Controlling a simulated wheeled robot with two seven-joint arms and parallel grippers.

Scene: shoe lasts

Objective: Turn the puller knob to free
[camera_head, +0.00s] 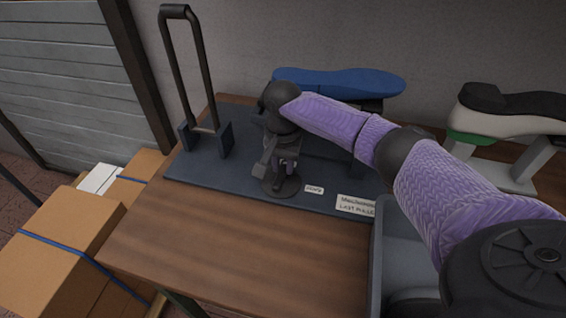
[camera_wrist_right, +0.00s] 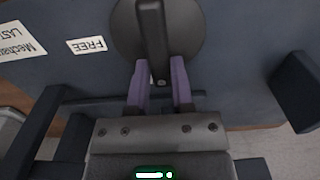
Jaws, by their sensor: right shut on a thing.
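The puller knob is a round dark disc with a raised bar across it, low on the dark base plate in the head view (camera_head: 281,187). In the right wrist view the knob (camera_wrist_right: 185,35) is at the top middle, with its bar running roughly up and down. My right gripper (camera_head: 284,168) reaches down onto it. In the right wrist view the purple fingers (camera_wrist_right: 160,82) are on either side of the bar's near end, shut on it. The small white FREE label (camera_wrist_right: 87,45) is left of the knob there, and the bar does not point at it. My left gripper is out of view.
The last puller's base plate (camera_head: 200,168) carries a tall black lever handle (camera_head: 190,70) and a blue last (camera_head: 340,82). A grey bin (camera_head: 400,240) stands at the wooden table's (camera_head: 220,250) front right. Cardboard boxes (camera_head: 60,235) stand left.

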